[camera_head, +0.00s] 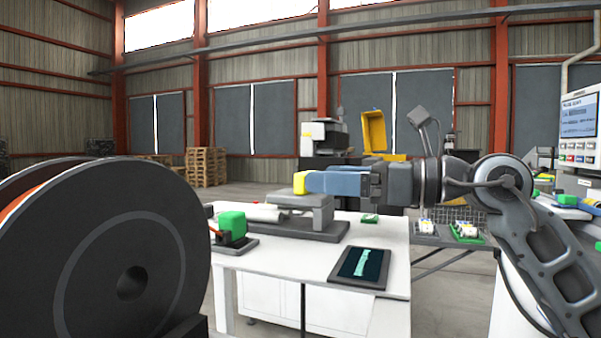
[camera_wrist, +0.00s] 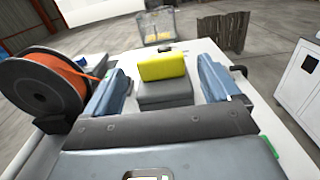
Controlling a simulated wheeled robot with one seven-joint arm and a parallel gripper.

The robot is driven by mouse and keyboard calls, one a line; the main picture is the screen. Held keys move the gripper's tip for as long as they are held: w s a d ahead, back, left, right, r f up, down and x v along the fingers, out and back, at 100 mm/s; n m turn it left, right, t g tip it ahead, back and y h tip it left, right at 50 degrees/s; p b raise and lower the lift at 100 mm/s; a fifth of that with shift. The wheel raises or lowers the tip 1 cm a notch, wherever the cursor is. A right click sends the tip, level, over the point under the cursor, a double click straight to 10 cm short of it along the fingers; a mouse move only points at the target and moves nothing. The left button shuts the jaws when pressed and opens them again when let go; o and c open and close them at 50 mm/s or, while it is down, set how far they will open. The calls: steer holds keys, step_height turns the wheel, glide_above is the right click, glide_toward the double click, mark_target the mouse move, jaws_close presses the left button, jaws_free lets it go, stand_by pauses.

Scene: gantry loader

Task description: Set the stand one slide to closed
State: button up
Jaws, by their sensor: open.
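A grey stand (camera_head: 300,222) on a dark base sits on the white table in the head view. A yellow block (camera_head: 299,183) shows at its top, at the tips of my blue fingers. In the wrist view the yellow block (camera_wrist: 163,66) lies on a grey block (camera_wrist: 165,93), which I take to be part of the stand's slide. My gripper (camera_head: 312,183) is open and level above the stand. In the wrist view its fingers (camera_wrist: 162,75) stand on both sides of the yellow block, with gaps visible. I cannot tell the slide's position.
A large black spool (camera_head: 110,255) with orange line fills the left foreground. A green block (camera_head: 232,222) on a dark base stands left of the stand. A dark tablet (camera_head: 360,267) lies on the table's (camera_head: 300,265) front right. A control screen (camera_head: 578,117) is at far right.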

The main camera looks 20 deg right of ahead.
steer(key=shift+p+x, duration=0.5)
steer(key=shift+x, duration=1.85)
steer(key=c, duration=1.4)
steer(key=shift+x, duration=2.6)
steer(key=shift+c, duration=0.2)
steer(key=o, duration=1.4)
steer(key=shift+a, duration=0.1)
steer(key=shift+o, duration=0.2)
steer(key=shift+b+v, duration=1.15)
steer(key=shift+v, duration=2.75)
